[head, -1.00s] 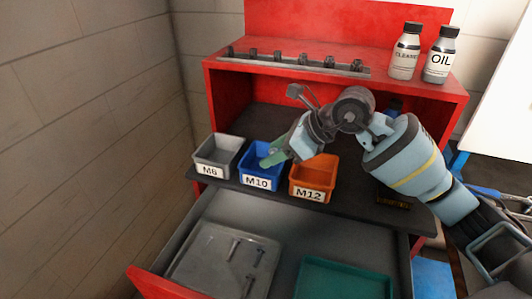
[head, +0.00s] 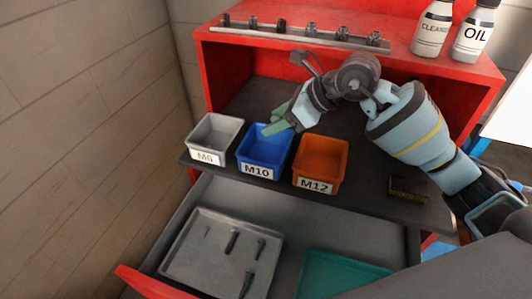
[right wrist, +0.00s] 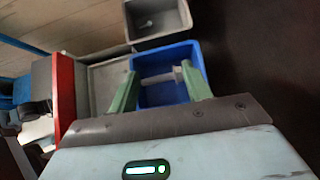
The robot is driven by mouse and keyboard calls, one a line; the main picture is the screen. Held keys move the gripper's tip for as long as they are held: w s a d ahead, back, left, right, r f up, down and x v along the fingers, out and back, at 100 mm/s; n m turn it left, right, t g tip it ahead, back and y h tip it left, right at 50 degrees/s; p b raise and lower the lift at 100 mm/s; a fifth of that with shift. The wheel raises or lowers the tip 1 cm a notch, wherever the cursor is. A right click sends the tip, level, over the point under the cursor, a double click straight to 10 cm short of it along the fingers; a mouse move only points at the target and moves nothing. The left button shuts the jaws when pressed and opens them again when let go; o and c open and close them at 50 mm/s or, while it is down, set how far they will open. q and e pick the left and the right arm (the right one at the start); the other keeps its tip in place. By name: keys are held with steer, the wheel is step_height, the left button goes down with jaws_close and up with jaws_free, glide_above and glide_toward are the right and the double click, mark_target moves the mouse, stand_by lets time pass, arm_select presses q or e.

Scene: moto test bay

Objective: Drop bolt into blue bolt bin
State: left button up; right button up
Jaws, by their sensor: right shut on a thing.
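The blue bolt bin (head: 256,170), labelled M10, stands on the dark shelf between a grey bin and an orange bin. My right gripper (head: 272,127) reaches in from the right, with its green fingers over the back part of the blue bin. In the right wrist view the fingers (right wrist: 160,70) are shut on a bolt (right wrist: 160,77), held crosswise between them. The bolt lies in front of the blue bin's opening (right wrist: 165,97) in that view. Its exact height over the bin cannot be told. In the head view the bolt is hidden. My left gripper is not in view.
The grey M6 bin (head: 205,157) and orange M12 bin (head: 316,186) flank the blue one. An open drawer below holds a grey tray (head: 205,275) with several bolts and a teal tray (head: 340,275). Bottles (head: 432,30) and a rail (head: 300,38) sit on the red cabinet top.

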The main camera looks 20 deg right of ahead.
step_height(320, 180, down, 4)
steer(key=shift+f+b, duration=0.15)
steer(key=shift+b, duration=0.65)
steer(key=shift+f, duration=0.35)
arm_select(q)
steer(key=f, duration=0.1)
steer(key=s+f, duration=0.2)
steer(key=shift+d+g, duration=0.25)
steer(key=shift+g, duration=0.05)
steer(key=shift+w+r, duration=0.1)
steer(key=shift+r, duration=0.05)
arm_select(e)
steer(key=o, duration=1)
steer(key=shift+o, duration=0.2)
steer(key=shift+r, duration=0.1)
arm_select(q)
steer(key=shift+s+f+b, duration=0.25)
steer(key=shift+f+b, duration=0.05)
steer(key=shift+b, duration=0.1)
arm_select(e)
steer(key=v, duration=0.7)
steer(key=shift+s+d+r, duration=0.2)
steer(key=shift+d+r, duration=0.05)
steer(key=shift+r, duration=0.05)
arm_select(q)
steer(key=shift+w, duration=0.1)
